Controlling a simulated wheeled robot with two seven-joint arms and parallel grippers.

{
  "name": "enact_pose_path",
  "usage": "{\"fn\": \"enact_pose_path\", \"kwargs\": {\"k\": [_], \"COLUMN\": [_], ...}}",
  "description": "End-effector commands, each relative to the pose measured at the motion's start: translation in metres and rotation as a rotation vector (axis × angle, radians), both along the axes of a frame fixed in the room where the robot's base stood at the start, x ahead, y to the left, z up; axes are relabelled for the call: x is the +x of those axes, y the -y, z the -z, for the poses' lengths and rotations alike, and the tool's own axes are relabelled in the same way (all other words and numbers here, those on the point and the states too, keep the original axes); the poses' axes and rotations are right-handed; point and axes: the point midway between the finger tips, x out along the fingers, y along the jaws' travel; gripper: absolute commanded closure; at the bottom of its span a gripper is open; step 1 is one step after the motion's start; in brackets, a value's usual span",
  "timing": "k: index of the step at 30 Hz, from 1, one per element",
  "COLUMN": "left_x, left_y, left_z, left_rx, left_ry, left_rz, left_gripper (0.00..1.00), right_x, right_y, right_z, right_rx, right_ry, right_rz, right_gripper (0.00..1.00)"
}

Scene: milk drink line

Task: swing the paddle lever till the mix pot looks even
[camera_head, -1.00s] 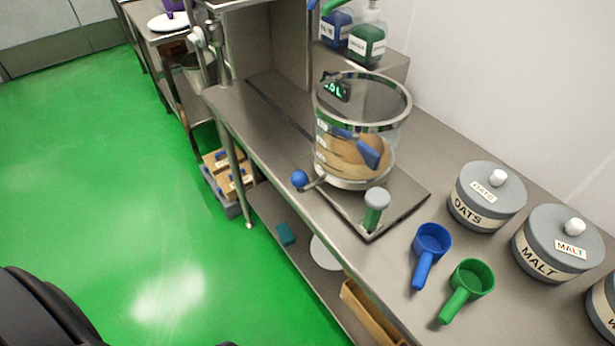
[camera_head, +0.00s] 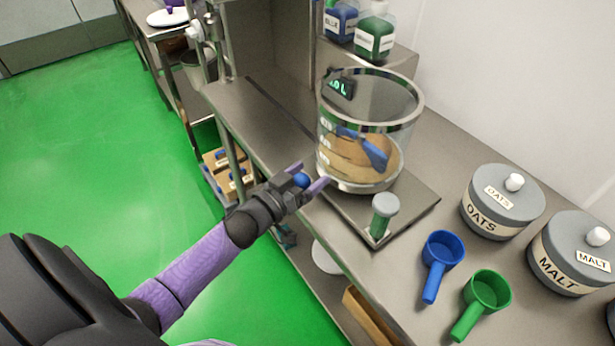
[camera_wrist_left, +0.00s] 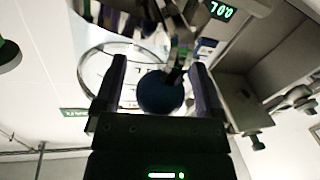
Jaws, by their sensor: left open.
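The clear mix pot (camera_head: 340,180) with a steel rim stands on a metal plate on the bench. Its contents look tan with darker streaks, and a blue paddle (camera_head: 375,154) sits inside. The lever's blue ball knob (camera_head: 301,180) is at the pot's left side. My left gripper (camera_head: 308,177) is open with its fingers on either side of the knob. In the left wrist view the knob (camera_wrist_left: 160,93) sits between the two open fingers (camera_wrist_left: 158,85); I cannot tell whether they touch it. My right gripper is not in view.
Blue (camera_head: 442,250) and green (camera_head: 486,291) scoops and the oats (camera_head: 502,205) and malt (camera_head: 570,255) canisters are to the right. Bottles (camera_head: 374,38) stand behind. A lower shelf is under the bench.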

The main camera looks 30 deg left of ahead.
Motion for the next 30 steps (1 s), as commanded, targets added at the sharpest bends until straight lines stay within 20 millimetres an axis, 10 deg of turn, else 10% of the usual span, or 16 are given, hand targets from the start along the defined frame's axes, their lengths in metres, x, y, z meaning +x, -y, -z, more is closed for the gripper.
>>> {"fn": "enact_pose_path", "kwargs": {"k": [8, 20, 30], "left_x": [0.0015, 0.0012, 0.0009], "left_y": [0.0003, 0.0003, -0.0001], "left_z": [0.0001, 0.0003, 0.0005], "left_rx": [0.0, 0.0, 0.0], "left_ry": [-0.001, -0.001, -0.002], "left_rz": [-0.001, -0.001, 0.0], "left_gripper": [0.13, 0.98, 1.0], "right_x": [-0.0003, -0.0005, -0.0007], "right_y": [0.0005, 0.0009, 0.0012], "right_z": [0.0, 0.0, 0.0], "right_rx": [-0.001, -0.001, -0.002], "right_ry": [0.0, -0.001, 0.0], "right_rz": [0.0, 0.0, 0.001], "right_gripper": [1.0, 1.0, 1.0]}}
